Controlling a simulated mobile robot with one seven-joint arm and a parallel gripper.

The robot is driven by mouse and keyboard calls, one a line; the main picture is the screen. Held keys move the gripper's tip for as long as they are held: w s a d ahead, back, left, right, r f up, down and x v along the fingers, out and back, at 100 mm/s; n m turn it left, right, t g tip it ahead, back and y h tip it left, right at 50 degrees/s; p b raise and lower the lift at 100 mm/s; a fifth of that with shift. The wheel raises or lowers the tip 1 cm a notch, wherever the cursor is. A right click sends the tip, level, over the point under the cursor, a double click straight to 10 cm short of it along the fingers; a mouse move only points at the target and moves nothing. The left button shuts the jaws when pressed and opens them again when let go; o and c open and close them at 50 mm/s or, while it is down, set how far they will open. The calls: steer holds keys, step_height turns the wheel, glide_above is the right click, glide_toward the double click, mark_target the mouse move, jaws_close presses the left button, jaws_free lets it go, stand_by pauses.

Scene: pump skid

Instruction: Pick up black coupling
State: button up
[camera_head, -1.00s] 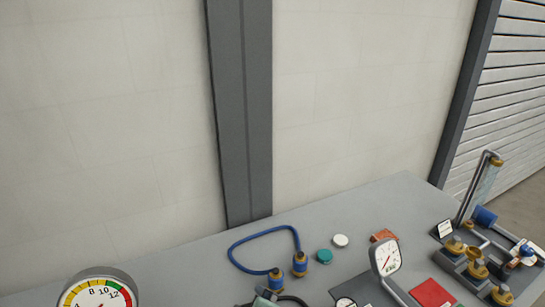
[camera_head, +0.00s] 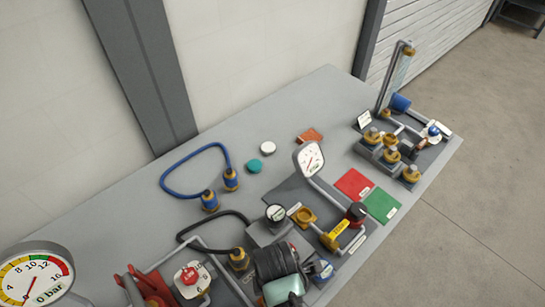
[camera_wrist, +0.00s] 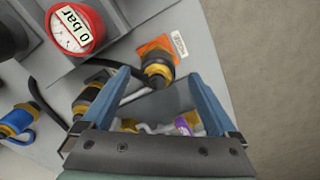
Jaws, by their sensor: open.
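In the wrist view, a black coupling with brass bands (camera_wrist: 157,66) lies over an orange plate, just beyond and between my fingertips. A second black and brass coupling (camera_wrist: 90,96) lies to the left, outside my left finger, by a black hose. In the head view, a black and brass coupling (camera_head: 239,258) shows at the end of the black hose. My gripper (camera_wrist: 160,78) is open, its two blue-grey fingers apart, with nothing seen held. I cannot tell its height above the couplings.
A red-rimmed gauge (camera_wrist: 77,28) is close at upper left in the wrist view. Blue couplings (camera_head: 210,200) lie behind the black hose. A gauge on a pipe (camera_head: 309,158) rises to the right. The back of the grey table (camera_head: 300,105) is clear.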

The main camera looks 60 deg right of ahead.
steer(key=shift+w+f+p, duration=0.15)
steer(key=shift+f+p, duration=0.25)
steer(key=shift+f, duration=1.95)
jaws_close()
steer(key=shift+r, duration=0.15)
step_height(320, 180, up, 10)
steer(key=shift+f+b, duration=0.1)
steer(key=shift+b, duration=0.3)
